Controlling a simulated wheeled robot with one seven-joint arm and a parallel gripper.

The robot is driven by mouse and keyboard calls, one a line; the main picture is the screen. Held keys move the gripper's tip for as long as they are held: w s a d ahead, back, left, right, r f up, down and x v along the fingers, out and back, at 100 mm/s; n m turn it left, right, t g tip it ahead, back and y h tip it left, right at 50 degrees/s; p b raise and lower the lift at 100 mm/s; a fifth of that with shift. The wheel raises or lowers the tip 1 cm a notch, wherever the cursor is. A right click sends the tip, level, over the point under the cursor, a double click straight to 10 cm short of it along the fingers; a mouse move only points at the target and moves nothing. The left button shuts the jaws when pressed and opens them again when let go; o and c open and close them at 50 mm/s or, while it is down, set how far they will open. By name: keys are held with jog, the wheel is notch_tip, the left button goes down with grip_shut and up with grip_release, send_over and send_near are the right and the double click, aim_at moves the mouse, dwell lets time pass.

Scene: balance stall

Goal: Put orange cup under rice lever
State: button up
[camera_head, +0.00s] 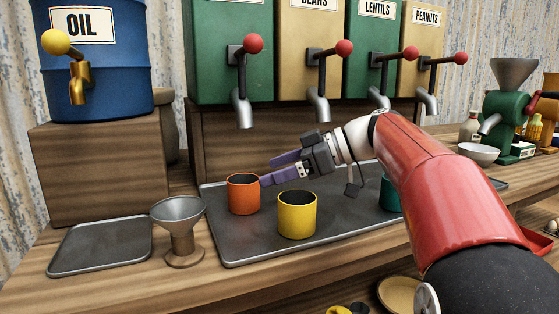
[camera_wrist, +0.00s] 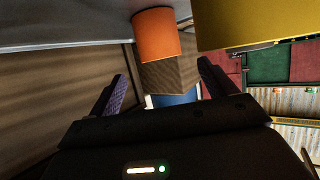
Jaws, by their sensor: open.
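The orange cup (camera_head: 242,197) stands upright on the dark metal tray, left of the yellow cup (camera_head: 297,217). In the wrist view the orange cup (camera_wrist: 157,38) is ahead of my fingers, near the middle top. My gripper (camera_head: 267,171) is open and empty, its purple fingers pointing left at the orange cup's right rim. The lower finger overlaps the rim in the picture; I cannot tell if it touches. The left green dispenser (camera_head: 220,60) has a red-knobbed lever (camera_head: 253,44) and a spout (camera_head: 243,110); its label is cut off, so "rice" cannot be read.
The tray (camera_head: 240,249) also bears a teal cup (camera_head: 390,194), partly behind my arm. More dispensers read beans, lentils and peanuts. A funnel (camera_head: 178,215) and a small tray (camera_head: 100,246) stand left, by the oil barrel (camera_head: 105,85). The yellow cup (camera_wrist: 235,24) is close in the wrist view.

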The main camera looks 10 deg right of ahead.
aim_at(247, 179)
dwell(0.3)
jog(key=shift+x, duration=3.95)
jog(key=shift+r, duration=0.1)
